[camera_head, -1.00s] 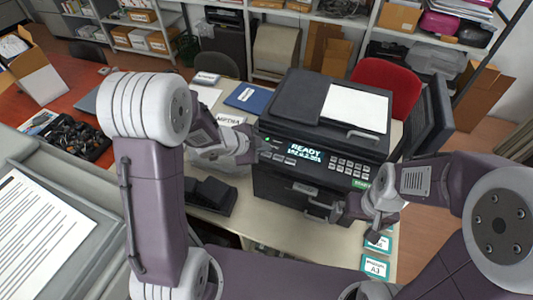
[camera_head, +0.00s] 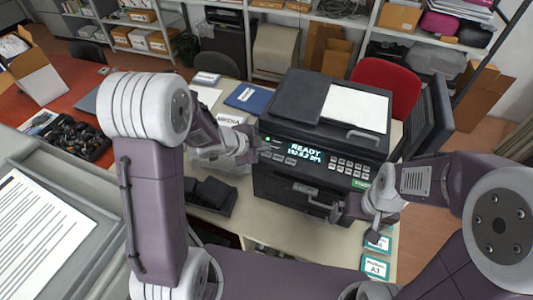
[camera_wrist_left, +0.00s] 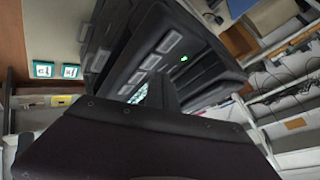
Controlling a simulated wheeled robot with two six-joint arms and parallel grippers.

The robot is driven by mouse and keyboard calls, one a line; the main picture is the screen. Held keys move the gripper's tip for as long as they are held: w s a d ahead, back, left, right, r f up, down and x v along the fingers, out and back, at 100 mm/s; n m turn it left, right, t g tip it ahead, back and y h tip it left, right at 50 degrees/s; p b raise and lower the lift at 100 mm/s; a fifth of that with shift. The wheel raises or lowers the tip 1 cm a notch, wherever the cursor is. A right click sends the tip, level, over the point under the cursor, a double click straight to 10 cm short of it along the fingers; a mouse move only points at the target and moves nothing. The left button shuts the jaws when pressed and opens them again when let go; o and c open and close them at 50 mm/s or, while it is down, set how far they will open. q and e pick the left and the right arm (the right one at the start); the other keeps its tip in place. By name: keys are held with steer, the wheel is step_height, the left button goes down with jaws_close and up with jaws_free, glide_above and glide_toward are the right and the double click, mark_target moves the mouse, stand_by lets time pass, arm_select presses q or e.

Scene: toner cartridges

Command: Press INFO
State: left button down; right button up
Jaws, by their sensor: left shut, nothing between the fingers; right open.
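The black printer (camera_head: 325,118) stands on the table with a lit display (camera_head: 305,151) reading READY above a smaller line of text. A button row (camera_head: 284,157) lies below the display and a keypad (camera_head: 349,167) to its right. No INFO label is legible. My left gripper (camera_head: 253,150) is shut and empty at the panel's left end; I cannot tell whether it touches. In the left wrist view, grey panel buttons (camera_wrist_left: 151,61) and a green light (camera_wrist_left: 184,58) show beyond the dark gripper (camera_wrist_left: 156,92). My right gripper (camera_head: 350,210) is open by the printer's lower right front.
A black two-part item (camera_head: 207,194) lies on the table left of the printer. Labelled cards (camera_head: 375,267) lie at the front right. A blue folder (camera_head: 248,97) lies behind my left gripper. A dark monitor (camera_head: 430,120) stands right of the printer.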

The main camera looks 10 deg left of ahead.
mark_target(264, 155)
arm_select(q)
steer(key=shift+f, duration=0.1)
steer(key=shift+f+b, duration=0.3)
steer(key=shift+b, duration=0.05)
steer(key=shift+f+b, duration=0.3)
steer(key=shift+f, duration=0.1)
stand_by(0.6)
steer(key=shift+r+p, duration=0.8)
steer(key=shift+p, duration=0.05)
step_height(264, 155, up, 5)
steer(key=p, duration=0.5)
steer(key=shift+r, duration=0.1)
stand_by(0.5)
